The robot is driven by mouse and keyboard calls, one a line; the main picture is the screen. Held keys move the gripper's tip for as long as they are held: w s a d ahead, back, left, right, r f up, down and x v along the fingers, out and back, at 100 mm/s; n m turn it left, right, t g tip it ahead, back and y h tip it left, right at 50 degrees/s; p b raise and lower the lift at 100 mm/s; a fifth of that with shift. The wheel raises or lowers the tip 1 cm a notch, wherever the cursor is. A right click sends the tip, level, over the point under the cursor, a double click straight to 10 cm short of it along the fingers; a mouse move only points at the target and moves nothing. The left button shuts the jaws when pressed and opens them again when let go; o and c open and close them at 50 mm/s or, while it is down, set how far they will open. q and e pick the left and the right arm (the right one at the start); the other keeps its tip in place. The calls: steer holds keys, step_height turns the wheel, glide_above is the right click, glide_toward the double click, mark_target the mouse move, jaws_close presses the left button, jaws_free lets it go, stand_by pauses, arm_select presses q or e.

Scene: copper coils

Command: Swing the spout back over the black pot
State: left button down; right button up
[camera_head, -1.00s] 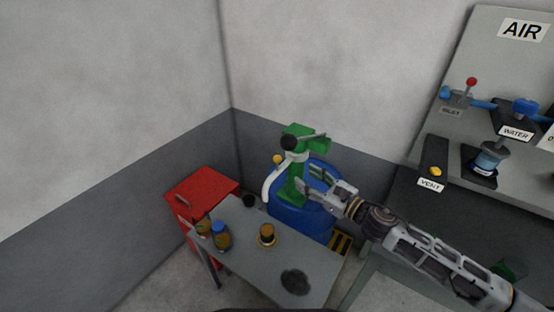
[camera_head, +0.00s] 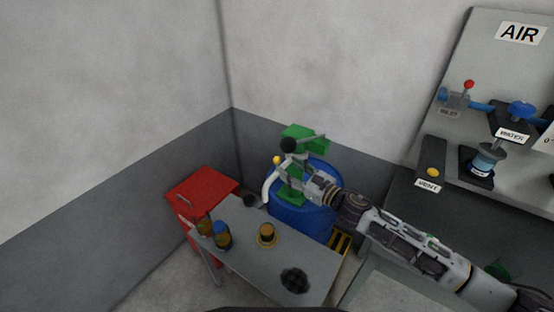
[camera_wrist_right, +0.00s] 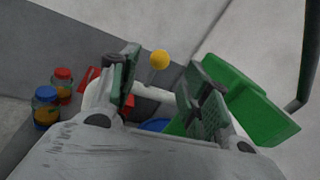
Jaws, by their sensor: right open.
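The white curved spout (camera_head: 270,183) comes off the left side of the green pump (camera_head: 305,138) and bends down. A yellow knob (camera_head: 276,160) stands on it. The small black pot (camera_head: 250,200) is at the table's back corner, just left of the spout's lower end; I cannot tell whether the end is over it. My right gripper (camera_head: 288,176) is open at the pump, close to the spout. In the right wrist view, the spout (camera_wrist_right: 153,94) and yellow knob (camera_wrist_right: 159,60) show beyond and between the open fingers (camera_wrist_right: 160,95). Contact is not clear. My left gripper is out of view.
The pump stands on a blue drum (camera_head: 300,218) behind the grey table (camera_head: 250,262). Two jars (camera_head: 222,237), an amber cup (camera_head: 267,235) and a dark round item (camera_head: 294,280) are on the table. A red cabinet (camera_head: 202,188) stands left; a valve panel (camera_head: 520,90) is at right.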

mark_target(277, 160)
steer(key=x, duration=0.3)
steer(key=shift+w+a, duration=0.15)
steer(key=shift+p+x, duration=0.45)
steer(key=shift+x, duration=1.15)
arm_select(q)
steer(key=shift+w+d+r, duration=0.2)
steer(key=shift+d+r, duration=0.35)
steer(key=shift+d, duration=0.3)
arm_select(e)
steer(key=shift+w+a, duration=0.15)
steer(key=shift+c, duration=0.5)
steer(key=c, duration=0.9)
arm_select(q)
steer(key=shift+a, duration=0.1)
arm_select(e)
jaws_close()
